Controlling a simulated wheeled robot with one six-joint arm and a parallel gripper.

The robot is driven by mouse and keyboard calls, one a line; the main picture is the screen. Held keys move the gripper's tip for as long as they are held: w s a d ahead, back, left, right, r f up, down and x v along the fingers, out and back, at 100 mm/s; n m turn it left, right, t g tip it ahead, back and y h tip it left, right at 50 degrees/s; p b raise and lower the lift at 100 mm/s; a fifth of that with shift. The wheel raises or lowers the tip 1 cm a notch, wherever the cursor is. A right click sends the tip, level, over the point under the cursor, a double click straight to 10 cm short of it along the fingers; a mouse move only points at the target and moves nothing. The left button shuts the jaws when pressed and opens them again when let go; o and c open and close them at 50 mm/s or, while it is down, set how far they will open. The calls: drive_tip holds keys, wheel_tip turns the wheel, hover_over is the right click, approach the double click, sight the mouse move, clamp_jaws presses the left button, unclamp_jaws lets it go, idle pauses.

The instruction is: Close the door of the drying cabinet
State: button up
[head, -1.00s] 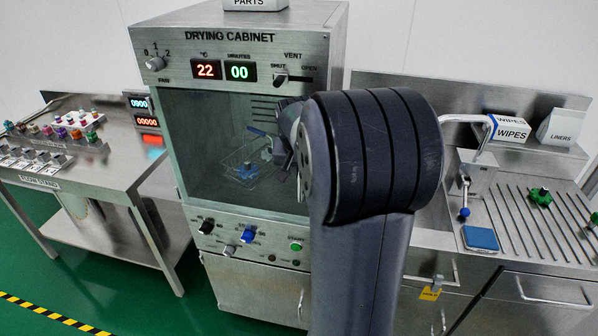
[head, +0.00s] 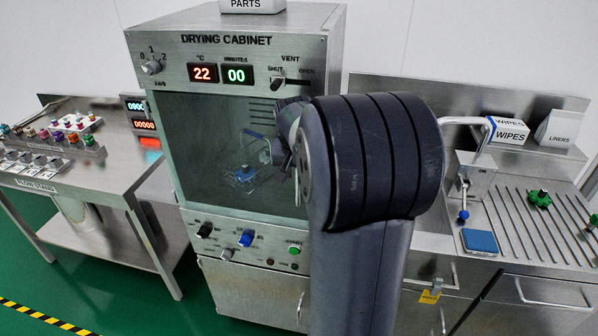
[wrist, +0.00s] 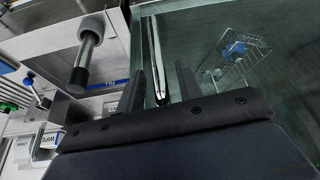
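The drying cabinet (head: 290,120) stands in the middle of the head view. Its glass door (head: 205,150) appears to lie across the front opening, flush or nearly so; I cannot tell whether it is fully shut. A wire basket with a blue part (head: 244,175) shows through the glass, also in the wrist view (wrist: 236,52). In the wrist view the door's silver bar handle (wrist: 153,50) stands between the fingers of my gripper (wrist: 158,90), with gaps at both sides. The fingers are apart. In the head view my arm hides the handle and most of the gripper.
A steel bench (head: 65,190) with coloured parts stands at the left. A sink counter with a bent tap (head: 465,120), a blue pad (head: 480,242) and a wipes box (head: 508,131) is at the right. In the wrist view a round grey post (wrist: 85,58) stands left of the handle.

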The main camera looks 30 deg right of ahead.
drive_tip(key=b+v, duration=0.1)
drive_tip(key=v, duration=0.9)
drive_tip(key=shift+r, duration=0.15)
drive_tip(key=p+x, duration=0.1)
drive_tip(key=x, duration=1)
drive_tip(key=shift+s, duration=0.1)
drive_tip(key=shift+s+a, duration=0.1)
drive_tip(key=shift+a, duration=0.1)
drive_tip(key=shift+s+a, duration=0.4)
drive_tip(key=shift+a, duration=0.1)
